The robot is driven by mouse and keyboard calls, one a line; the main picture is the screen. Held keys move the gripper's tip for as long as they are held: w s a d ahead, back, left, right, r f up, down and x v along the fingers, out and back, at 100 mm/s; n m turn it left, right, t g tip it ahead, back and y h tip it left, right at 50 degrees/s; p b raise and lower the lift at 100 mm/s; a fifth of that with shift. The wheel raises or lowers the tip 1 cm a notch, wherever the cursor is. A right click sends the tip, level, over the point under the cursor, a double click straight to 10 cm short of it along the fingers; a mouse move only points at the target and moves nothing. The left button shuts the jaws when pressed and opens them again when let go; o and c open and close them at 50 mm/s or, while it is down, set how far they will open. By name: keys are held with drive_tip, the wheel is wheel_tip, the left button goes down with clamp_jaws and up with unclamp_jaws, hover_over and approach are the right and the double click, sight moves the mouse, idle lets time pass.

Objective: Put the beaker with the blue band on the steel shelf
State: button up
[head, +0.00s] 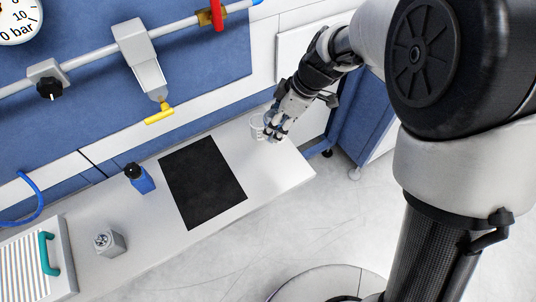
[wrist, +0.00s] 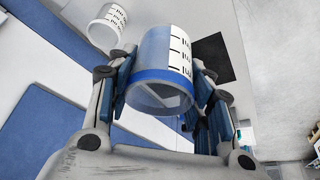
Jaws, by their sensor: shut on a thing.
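The beaker with the blue band (wrist: 165,62) is clear, with black scale marks on a white patch, and the band runs round it near the end closest to the wrist camera. My gripper (wrist: 160,88) is shut on it, one finger on each side. In the head view my gripper (head: 273,132) is over the right end of the white bench, and its fingers mostly hide what it holds. A second clear beaker (wrist: 106,27) with scale marks is beyond the held one at the upper left of the wrist view. I cannot pick out a steel shelf in either view.
A black mat (head: 203,180) lies on the white bench (head: 285,174). A ribbed tray (head: 22,268) with a teal handle is lower left. A pipe with a yellow-handled fitting (head: 159,114) runs above.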

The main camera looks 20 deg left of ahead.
wheel_tip(320, 180, down, 16)
drive_tip(key=b, duration=0.4)
drive_tip(key=shift+w+r, duration=0.1)
drive_tip(key=shift+r, duration=0.05)
drive_tip(key=shift+f+b, duration=0.2)
drive_tip(key=shift+b, duration=0.2)
drive_tip(key=o, duration=1)
drive_tip(key=shift+r, duration=0.1)
